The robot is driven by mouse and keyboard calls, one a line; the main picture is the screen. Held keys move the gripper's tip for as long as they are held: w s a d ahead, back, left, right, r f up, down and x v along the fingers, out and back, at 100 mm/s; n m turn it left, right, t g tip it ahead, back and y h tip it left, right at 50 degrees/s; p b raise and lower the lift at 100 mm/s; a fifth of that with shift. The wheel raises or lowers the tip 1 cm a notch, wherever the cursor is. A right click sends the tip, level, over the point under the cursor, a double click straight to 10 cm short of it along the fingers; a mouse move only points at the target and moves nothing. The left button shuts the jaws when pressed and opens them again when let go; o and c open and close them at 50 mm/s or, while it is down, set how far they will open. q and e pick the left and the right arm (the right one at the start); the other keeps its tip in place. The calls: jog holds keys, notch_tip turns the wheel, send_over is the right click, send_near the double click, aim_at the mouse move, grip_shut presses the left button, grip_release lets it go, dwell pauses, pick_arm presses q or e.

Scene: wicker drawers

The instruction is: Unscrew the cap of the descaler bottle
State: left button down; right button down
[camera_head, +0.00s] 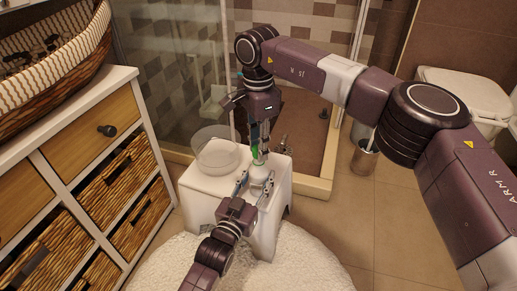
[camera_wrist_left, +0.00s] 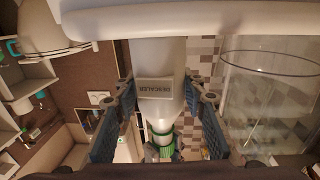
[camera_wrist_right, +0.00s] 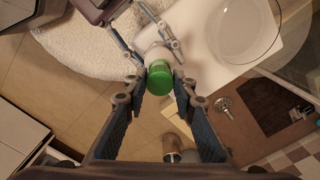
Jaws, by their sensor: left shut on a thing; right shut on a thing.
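The white descaler bottle (camera_head: 260,174) stands upright on a white stool (camera_head: 203,197). In the left wrist view the bottle (camera_wrist_left: 160,62) carries a label reading DESCALER (camera_wrist_left: 155,88) and lies between the fingers of my left gripper (camera_wrist_left: 160,92). My left gripper (camera_head: 255,184) is shut on the bottle's body, low and from the front. The green cap (camera_wrist_right: 160,80) is at the bottle's top, between the fingertips of my right gripper (camera_wrist_right: 159,88). My right gripper (camera_head: 259,147) points down from above and is shut on the cap. The cap is partly hidden in the head view.
A clear bowl (camera_head: 216,156) stands on the stool, left of the bottle. A white dresser with wicker drawers (camera_head: 115,182) is at the left. A shower glass panel (camera_head: 165,75) is behind. A white round rug (camera_head: 305,262) lies in front; tiled floor at right is open.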

jog(key=shift+r, duration=0.3)
jog(key=shift+r, duration=2)
pick_arm(q)
jog(key=c, duration=1.2)
grip_release()
jog(key=shift+o, duration=0.2)
